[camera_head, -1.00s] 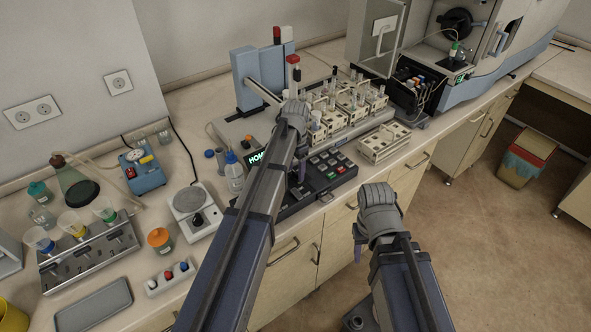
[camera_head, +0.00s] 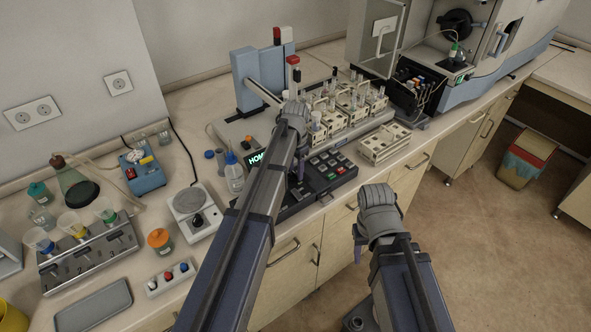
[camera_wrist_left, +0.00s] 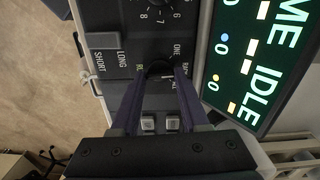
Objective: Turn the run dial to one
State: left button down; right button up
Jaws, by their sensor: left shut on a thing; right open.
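The run dial (camera_wrist_left: 158,70) is a dark knob on the control panel (camera_wrist_left: 125,18), with the label ONE beside it in the left wrist view. My left gripper (camera_wrist_left: 158,80) is shut on the dial, with one dark finger on each side of it. Its pointer and exact setting are hard to make out. In the head view my left arm hides the dial; the dark panel (camera_head: 333,165) shows beside it. My right gripper (camera_head: 358,240) hangs in front of the bench, away from the panel, and is open.
A lit display (camera_wrist_left: 262,50) reading IDLE lies beside the dial. A LONG/SHORT switch (camera_wrist_left: 102,40) and small square buttons (camera_wrist_left: 148,122) are near the fingers. Racks of vials (camera_head: 345,110) stand behind the panel. A white hotplate (camera_head: 190,203) stands left of my left arm.

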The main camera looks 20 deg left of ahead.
aim_at(295, 173)
pick_arm(q)
jog(key=n, duration=0.4)
jog(key=shift+n, duration=2.5)
jog(key=shift+c, duration=2)
grip_release()
jog(key=shift+r, duration=0.1)
notch_tip(295, 173, up, 8)
jog(key=p, duration=0.8)
jog(key=shift+f, duration=0.2)
